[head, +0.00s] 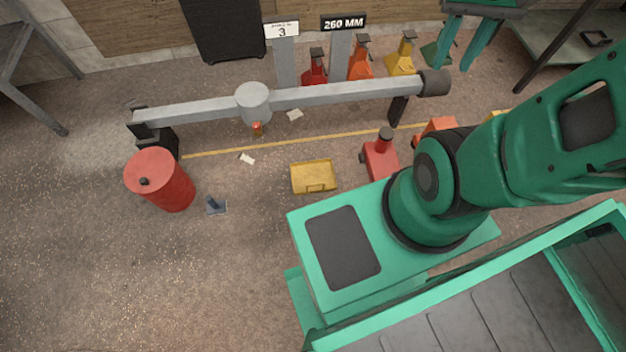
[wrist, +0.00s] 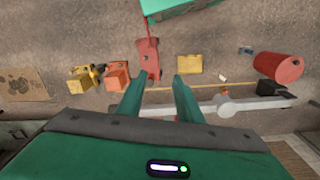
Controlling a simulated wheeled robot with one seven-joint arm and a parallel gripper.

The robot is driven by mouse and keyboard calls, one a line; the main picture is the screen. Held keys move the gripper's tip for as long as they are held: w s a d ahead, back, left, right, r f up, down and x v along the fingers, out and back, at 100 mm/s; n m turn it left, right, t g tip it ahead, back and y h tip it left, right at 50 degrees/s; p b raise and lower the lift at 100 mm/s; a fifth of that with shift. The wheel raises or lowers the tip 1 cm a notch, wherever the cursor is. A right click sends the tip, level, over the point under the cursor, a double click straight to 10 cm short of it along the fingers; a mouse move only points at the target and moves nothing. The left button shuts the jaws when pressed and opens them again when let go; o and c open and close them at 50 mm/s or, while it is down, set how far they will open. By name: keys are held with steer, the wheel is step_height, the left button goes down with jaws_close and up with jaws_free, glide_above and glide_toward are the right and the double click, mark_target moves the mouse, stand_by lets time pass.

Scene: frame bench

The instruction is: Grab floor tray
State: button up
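The floor tray (head: 313,177) is a small yellow rectangular tray lying flat on the floor in the middle of the head view, beyond my green base. In the wrist view the yellow tray (wrist: 189,64) lies right of centre, past the fingertips. My gripper (wrist: 157,82) shows in the wrist view with two green fingers spread apart and nothing between them. It is above the floor and apart from the tray.
A grey beam (head: 330,96) on stands runs behind the tray. A red drum (head: 160,180) stands at left and a red jack (head: 380,158) just right of the tray. Orange and yellow jacks (wrist: 80,80) show in the wrist view. Floor left of the tray is mostly clear.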

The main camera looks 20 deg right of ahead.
steer(key=w+d+f+n, duration=0.1)
steer(key=w+f+n, duration=0.3)
steer(key=w, duration=0.7)
steer(key=w+a+f+n+h, duration=0.1)
steer(key=w+a+f+n, duration=0.25)
steer(key=w+f, duration=0.85)
steer(key=w+a+f+n, duration=0.35)
steer(key=w+f, duration=0.45)
steer(key=f, duration=0.7)
steer(key=n+y, duration=0.1)
steer(key=n, duration=0.9)
glide_above(316, 184)
step_height(316, 184, down, 44)
steer(key=shift+w+f, duration=0.1)
steer(key=shift+f, duration=5.5)
jaws_close()
